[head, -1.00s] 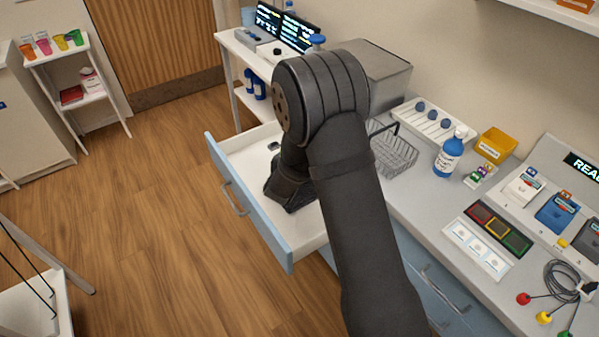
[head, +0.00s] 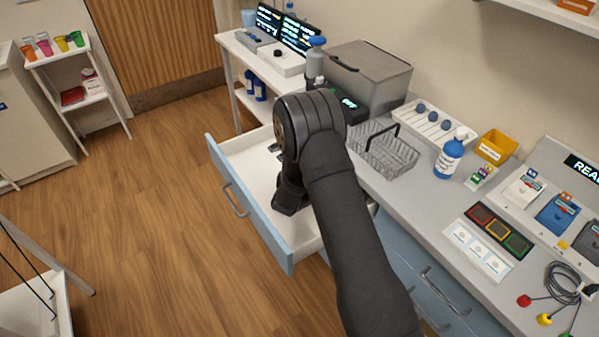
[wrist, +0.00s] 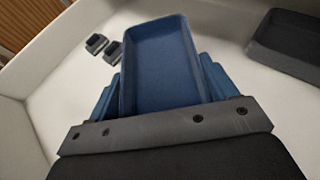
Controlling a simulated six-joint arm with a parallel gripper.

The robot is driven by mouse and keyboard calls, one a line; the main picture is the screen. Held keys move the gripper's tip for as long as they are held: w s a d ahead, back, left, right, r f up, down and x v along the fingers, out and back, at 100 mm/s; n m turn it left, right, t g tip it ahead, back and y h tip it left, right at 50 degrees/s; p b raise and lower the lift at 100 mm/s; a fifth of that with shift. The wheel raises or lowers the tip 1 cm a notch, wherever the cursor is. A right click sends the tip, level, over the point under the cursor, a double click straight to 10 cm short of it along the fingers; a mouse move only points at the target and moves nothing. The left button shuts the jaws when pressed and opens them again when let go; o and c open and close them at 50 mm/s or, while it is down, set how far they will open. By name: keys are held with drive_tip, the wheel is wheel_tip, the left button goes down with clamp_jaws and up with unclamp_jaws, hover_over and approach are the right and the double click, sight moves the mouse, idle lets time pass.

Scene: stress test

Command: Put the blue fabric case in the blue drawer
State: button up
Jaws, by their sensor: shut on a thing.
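The blue drawer (head: 245,215) is pulled open, with a light blue front and a white inside. My arm reaches over it and hides part of its inside. In the wrist view, the blue fabric case (wrist: 158,38) looks like a shallow, open-topped tray. It sits between the blue fingers of my gripper (wrist: 162,75), which is shut on it. The white drawer floor (wrist: 70,85) shows around and beneath the case. I cannot tell whether the case touches the floor. In the head view the case is hidden by my arm.
Two small dark items (wrist: 105,48) lie left of the case in the drawer. A dark tray (wrist: 288,45) is to its right. On the counter, a wire basket (head: 385,150), a grey box (head: 372,75) and a blue bottle (head: 449,158) stand beyond the drawer.

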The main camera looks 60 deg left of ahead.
drive_tip(key=shift+f, duration=0.15)
drive_tip(key=o, duration=1.1)
drive_tip(key=shift+s+d+r, duration=0.1)
drive_tip(key=shift+r, duration=0.2)
drive_tip(key=v, duration=1.1)
drive_tip(key=shift+s+d, duration=0.25)
drive_tip(key=shift+d, duration=0.05)
